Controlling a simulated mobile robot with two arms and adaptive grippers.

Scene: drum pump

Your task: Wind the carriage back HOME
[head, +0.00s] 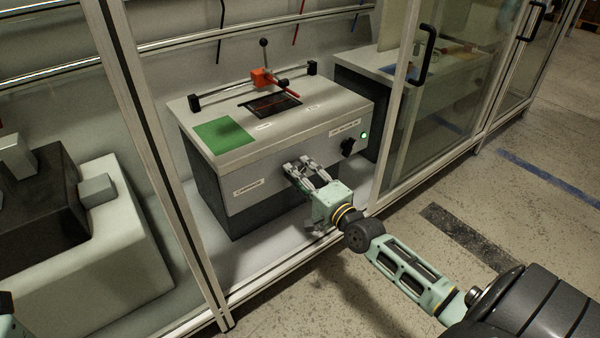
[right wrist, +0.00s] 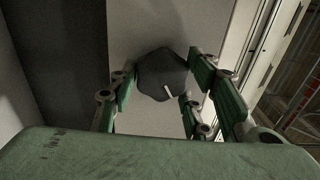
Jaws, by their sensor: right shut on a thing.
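The red carriage (head: 263,78), with an upright dark lever and a red arm, sits on a black rail (head: 228,91) near the middle, above a dark slot (head: 272,105) in the machine's top. My right gripper (head: 298,169) is at the machine's front panel, right of the "CARRIAGE" label (head: 248,188). In the right wrist view its fingers stand on both sides of a dark round-cornered knob (right wrist: 161,75) with a white mark at its lower edge, and they are shut on it. The gripper hides this knob in the head view.
The machine has a green patch (head: 224,135) on its top, and a second black knob (head: 348,147) and a green lamp (head: 364,135) at the front right. A frame post (head: 165,165) stands at left and a glass door (head: 440,110) at right of the opening.

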